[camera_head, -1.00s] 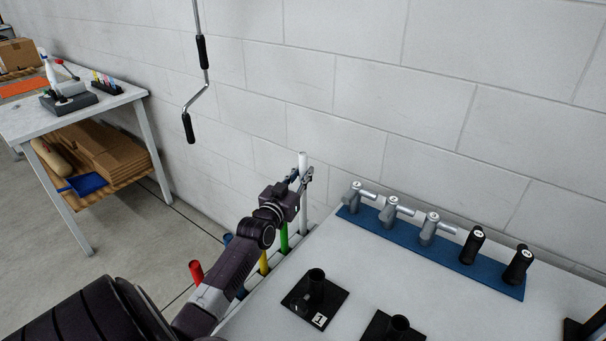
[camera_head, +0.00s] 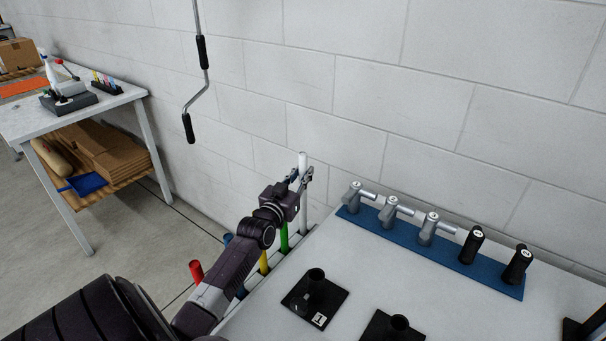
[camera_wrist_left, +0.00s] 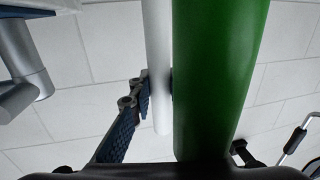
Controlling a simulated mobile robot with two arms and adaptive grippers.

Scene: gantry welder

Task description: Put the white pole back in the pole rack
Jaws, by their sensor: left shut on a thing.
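The white pole (camera_head: 303,162) stands upright near the wall, at the far end of the row of poles. My left gripper (camera_head: 304,176) is shut on it a little below its top. The pole rack (camera_head: 310,234) runs along the left edge of the table. The white pole's lower end is at the rack's far end, but I cannot tell how deep it sits. In the left wrist view the white pole (camera_wrist_left: 157,55) is partly covered by the green pole (camera_wrist_left: 218,80), and one finger shows beside it. My right gripper is not in view.
A blue mat (camera_head: 377,227) with several handled tools lies on the table at right. A crank (camera_head: 188,128) hangs by the wall.

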